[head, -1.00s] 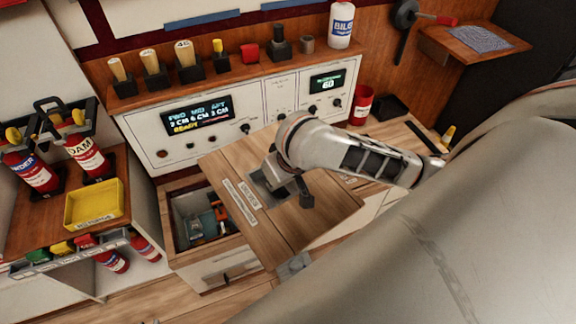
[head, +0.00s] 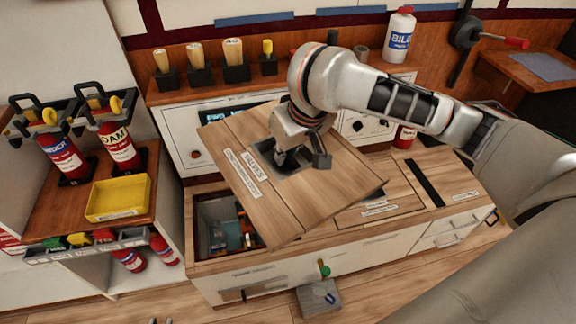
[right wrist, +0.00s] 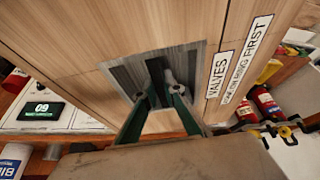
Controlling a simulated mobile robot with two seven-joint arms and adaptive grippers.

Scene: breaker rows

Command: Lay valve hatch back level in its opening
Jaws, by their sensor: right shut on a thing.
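The valve hatch (head: 325,195) is a square wooden panel labelled "VALVES". It is raised and tilted above the wooden counter, turned askew to it. My right gripper (head: 286,158) is shut on the handle part in the hatch's grey recessed plate. The right wrist view shows the fingers (right wrist: 163,92) at the bar in that plate (right wrist: 180,70). The opening (head: 203,232) shows below the hatch's left edge, with blue and orange things inside; the hatch hides the rest. Two small dark tips (head: 161,321) at the bottom edge may be my left gripper; its state is unclear.
A control panel (head: 190,140) stands behind the hatch. Another flush panel (head: 378,205) lies in the counter to the right. A yellow tray (head: 118,213) and fire extinguishers (head: 118,145) stand left. A grey block (head: 320,298) is at the counter's front, below a green knob (head: 324,270).

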